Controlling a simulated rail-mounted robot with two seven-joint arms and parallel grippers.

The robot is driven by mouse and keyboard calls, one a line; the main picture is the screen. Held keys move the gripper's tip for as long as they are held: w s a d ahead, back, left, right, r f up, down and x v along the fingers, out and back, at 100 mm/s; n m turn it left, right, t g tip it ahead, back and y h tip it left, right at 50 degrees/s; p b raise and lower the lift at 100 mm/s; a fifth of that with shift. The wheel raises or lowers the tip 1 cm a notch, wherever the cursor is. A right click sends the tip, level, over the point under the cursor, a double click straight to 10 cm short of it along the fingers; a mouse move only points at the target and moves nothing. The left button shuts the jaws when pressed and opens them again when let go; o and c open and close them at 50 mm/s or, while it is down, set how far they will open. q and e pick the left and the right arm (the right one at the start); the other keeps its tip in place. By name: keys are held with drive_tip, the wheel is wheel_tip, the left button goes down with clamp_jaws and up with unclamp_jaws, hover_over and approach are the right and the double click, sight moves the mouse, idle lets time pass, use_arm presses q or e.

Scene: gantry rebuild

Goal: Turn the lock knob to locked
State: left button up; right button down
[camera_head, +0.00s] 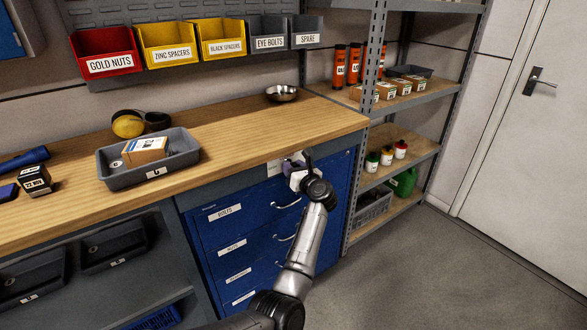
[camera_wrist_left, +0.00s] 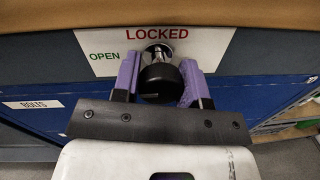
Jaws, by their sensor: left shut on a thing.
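The lock knob (camera_wrist_left: 160,80) has a round black grip and a shiny metal base. It sits on a white plate (camera_wrist_left: 100,48) with green OPEN at left and red LOCKED at the top. My left gripper (camera_wrist_left: 160,84) has its two purple fingers on either side of the knob, shut on it. In the head view my left gripper (camera_head: 293,163) is at the top of the blue drawer cabinet (camera_head: 262,222), just under the bench edge, and mostly hides the knob. I cannot tell which word the knob points to. My right gripper is not in view.
The wooden bench top (camera_head: 232,125) overhangs just above the knob. Drawer handles (camera_head: 287,203) stick out below my gripper. A grey tray (camera_head: 180,166) with a box stands on the bench. A metal shelf rack (camera_head: 410,105) stands to the right, with open floor in front.

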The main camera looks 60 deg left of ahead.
use_arm(q)
drive_tip(key=shift+r+m+p, duration=0.1)
drive_tip(key=shift+m+p, duration=0.2)
drive_tip(key=shift+p, duration=0.3)
drive_tip(key=m+p, duration=0.8)
drive_tip(key=p, duration=0.2)
drive_tip(key=shift+r+h+p, duration=0.1)
drive_tip(key=shift+h+p, duration=0.2)
drive_tip(key=shift+m+p, duration=0.35)
drive_tip(key=shift+m, duration=0.15)
drive_tip(key=m+p, duration=0.2)
drive_tip(key=m, duration=0.1)
drive_tip(key=shift+g+p, duration=0.3)
drive_tip(key=shift+f+m+g+p, duration=0.15)
drive_tip(key=shift+m+p, duration=0.35)
drive_tip(key=shift+m, duration=0.6)
drive_tip(key=shift+f+m+g+p, duration=0.15)
drive_tip(key=shift+m+p, duration=0.3)
drive_tip(key=shift+m, duration=0.65)
drive_tip(key=o, duration=0.9)
drive_tip(key=shift+r, duration=0.1)
